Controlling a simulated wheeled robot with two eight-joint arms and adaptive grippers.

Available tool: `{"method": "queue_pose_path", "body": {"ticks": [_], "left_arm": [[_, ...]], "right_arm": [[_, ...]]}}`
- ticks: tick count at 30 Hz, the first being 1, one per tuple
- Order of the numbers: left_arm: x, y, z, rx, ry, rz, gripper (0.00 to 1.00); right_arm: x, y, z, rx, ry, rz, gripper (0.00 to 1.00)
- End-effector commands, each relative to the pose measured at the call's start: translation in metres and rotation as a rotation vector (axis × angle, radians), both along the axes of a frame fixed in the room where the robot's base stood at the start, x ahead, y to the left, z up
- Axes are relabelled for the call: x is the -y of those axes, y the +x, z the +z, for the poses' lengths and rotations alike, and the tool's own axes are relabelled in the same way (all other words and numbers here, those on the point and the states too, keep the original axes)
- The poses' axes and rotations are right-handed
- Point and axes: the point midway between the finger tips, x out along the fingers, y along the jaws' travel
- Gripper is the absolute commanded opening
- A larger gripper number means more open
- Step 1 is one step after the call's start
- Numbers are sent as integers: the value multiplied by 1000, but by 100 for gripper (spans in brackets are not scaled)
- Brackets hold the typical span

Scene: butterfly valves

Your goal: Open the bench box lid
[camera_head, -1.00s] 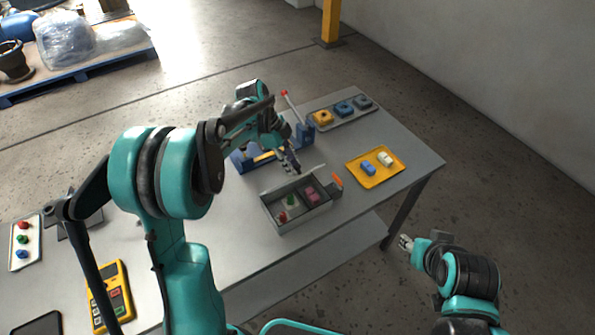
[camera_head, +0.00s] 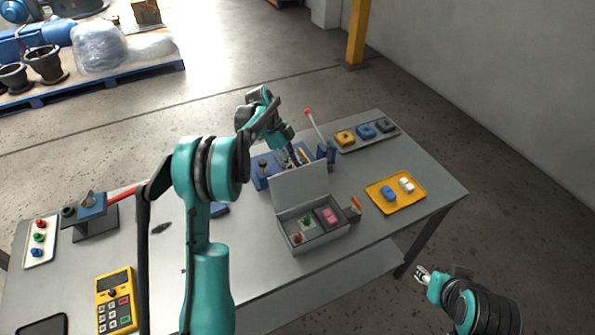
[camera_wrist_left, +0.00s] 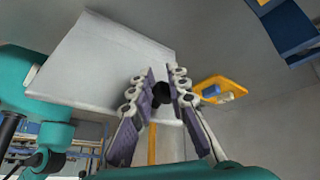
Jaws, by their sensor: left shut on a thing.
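The bench box (camera_head: 318,240) is a grey open-topped box on the table, with small red, green and pink pieces inside. Its grey lid (camera_head: 300,184) stands raised at the back edge, roughly upright. My left gripper (camera_head: 294,158) is at the lid's top edge, partly hidden behind it. In the left wrist view the lid (camera_wrist_left: 110,60) is a broad pale panel, and my left gripper (camera_wrist_left: 162,94) is shut on a small dark handle (camera_wrist_left: 161,93) at its edge. My right gripper (camera_head: 422,274) hangs off the table's right front; its finger opening is too small to judge.
A yellow tray (camera_head: 414,203) with blue and white pieces lies right of the box. A grey tray (camera_head: 372,142) of valve parts is behind it. Blue fixtures (camera_head: 262,180) stand behind the lid. A yellow meter (camera_head: 114,300) lies at the front left.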

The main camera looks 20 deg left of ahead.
Motion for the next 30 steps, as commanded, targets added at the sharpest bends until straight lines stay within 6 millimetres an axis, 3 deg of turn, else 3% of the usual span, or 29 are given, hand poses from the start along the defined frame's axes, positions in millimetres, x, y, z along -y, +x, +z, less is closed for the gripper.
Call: {"method": "queue_pose_path", "body": {"ticks": [4,22,23,25,30], "left_arm": [[0,8,-4,-23,-41,3,0],[-2,9,-7,-51,-68,2,0],[-2,9,-7,-51,-67,2,24],[-2,9,-7,-51,-67,2,42],[-3,8,-7,-53,-66,2,44]], "right_arm": [[0,0,-2,0,0,0,40],[0,0,-4,0,0,0,40],[0,0,-4,0,0,0,40],[0,0,-4,0,0,0,40],[0,0,-4,0,0,0,40]]}}
